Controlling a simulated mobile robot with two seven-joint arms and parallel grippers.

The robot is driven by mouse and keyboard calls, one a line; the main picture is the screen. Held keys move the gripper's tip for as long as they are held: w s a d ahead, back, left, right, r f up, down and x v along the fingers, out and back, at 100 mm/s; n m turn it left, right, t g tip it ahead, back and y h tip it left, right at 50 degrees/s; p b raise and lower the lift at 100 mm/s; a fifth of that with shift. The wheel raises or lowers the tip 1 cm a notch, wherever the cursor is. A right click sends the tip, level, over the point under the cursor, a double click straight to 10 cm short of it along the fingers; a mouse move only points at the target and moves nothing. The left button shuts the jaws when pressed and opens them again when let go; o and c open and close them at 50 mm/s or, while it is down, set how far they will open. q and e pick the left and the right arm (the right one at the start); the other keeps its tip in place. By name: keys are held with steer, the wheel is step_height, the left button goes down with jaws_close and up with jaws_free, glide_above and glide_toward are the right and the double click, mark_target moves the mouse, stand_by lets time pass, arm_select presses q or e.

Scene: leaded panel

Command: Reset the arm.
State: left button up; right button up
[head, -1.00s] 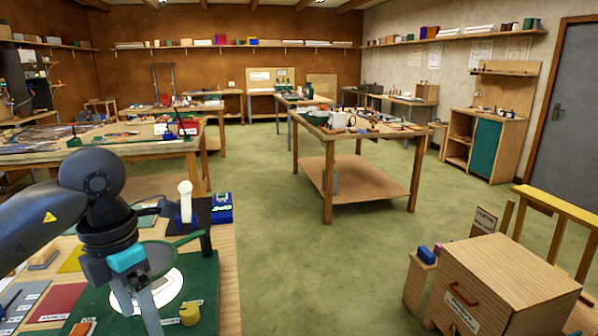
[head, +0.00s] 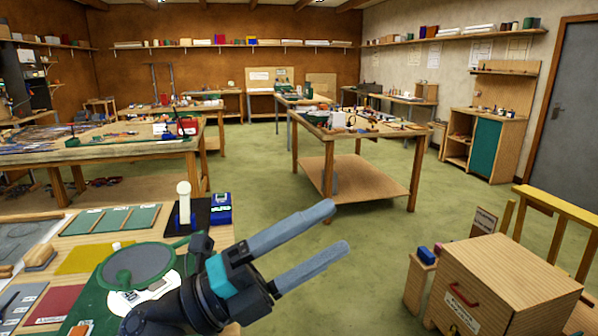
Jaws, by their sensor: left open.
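My left gripper (head: 328,232) is in the lower middle of the head view, past the right edge of the near bench. Its two grey fingers are spread apart and point up and to the right. Nothing is between them. Behind its wrist lies a green mat (head: 103,294) with a round magnifier lens (head: 137,265) in a green rim above a white disc (head: 150,293). My arm hides part of the disc and the mat. My right gripper is not in view.
The near bench holds a white post on a black base (head: 184,206), a blue box (head: 221,207), a yellow sheet (head: 95,257) and a red sheet (head: 55,302). A wooden cabinet (head: 505,285) stands at lower right. Green floor (head: 270,190) is open between the benches.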

arm_select(q)
steer(key=w+a+f+n+t+y, duration=0.25)
steer(key=a+n+t+y, duration=0.35)
steer(key=n, duration=0.4)
steer(key=w+a+f+n+t+y, duration=0.2)
steer(key=w+a+n+t+y, duration=0.2)
steer(key=n+t+y, duration=0.4)
steer(key=s+a+f+n+g+y, duration=0.1)
steer(key=a+f+n+g+y, duration=0.25)
steer(key=f+n, duration=0.35)
steer(key=s+a+f+n+g+y, duration=0.25)
steer(key=a+f+n+y, duration=0.2)
steer(key=f, duration=0.45)
steer(key=s+f+n+g, duration=0.3)
steer(key=s+f+g, duration=0.8)
steer(key=s+f, duration=0.65)
steer(key=s+f+g+b, duration=0.2)
steer(key=s+f+b, duration=0.15)
steer(key=f, duration=1.85)
steer(key=s+a+f+g+b, duration=0.1)
steer(key=s+a+f, duration=0.2)
steer(key=s+f, duration=1.3)
steer(key=shift+f+h, duration=0.3)
steer(key=shift+f, duration=0.3)
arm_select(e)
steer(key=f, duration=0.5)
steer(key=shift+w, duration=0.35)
